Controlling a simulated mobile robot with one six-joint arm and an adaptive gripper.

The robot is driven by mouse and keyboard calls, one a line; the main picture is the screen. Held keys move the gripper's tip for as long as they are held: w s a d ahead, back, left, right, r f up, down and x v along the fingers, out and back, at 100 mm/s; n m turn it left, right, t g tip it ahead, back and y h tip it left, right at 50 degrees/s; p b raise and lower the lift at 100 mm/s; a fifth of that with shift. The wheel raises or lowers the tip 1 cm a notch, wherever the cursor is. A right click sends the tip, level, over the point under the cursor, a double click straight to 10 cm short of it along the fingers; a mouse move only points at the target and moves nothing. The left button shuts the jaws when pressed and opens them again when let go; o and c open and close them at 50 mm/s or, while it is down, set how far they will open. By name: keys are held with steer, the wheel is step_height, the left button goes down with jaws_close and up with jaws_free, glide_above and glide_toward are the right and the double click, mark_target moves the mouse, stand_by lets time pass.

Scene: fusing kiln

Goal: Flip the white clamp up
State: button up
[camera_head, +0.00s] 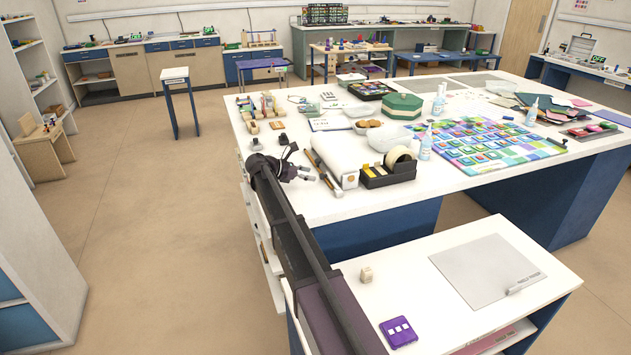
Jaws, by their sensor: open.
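I cannot make out a white clamp for certain in this view. A small off-white block (366,274) stands on the white side table (468,320) at the front; its shape is too small to identify. My arm reaches up from the bottom middle to the left edge of the large white worktable (420,201). My gripper (309,174) is small and dark here, above that table's near left corner. It looks open, with nothing seen between its fingers. My arm hides part of the table's left side.
Near my gripper lie a wooden-handled tool (325,171), a white roll (338,159) and a black tape dispenser (388,175). A purple device (398,332) and a grey mat (487,270) lie on the side table. Open floor (150,220) lies left.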

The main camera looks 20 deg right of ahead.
mark_target(318, 183)
steer(key=shift+b+x, duration=0.6)
steer(key=shift+x, duration=1.35)
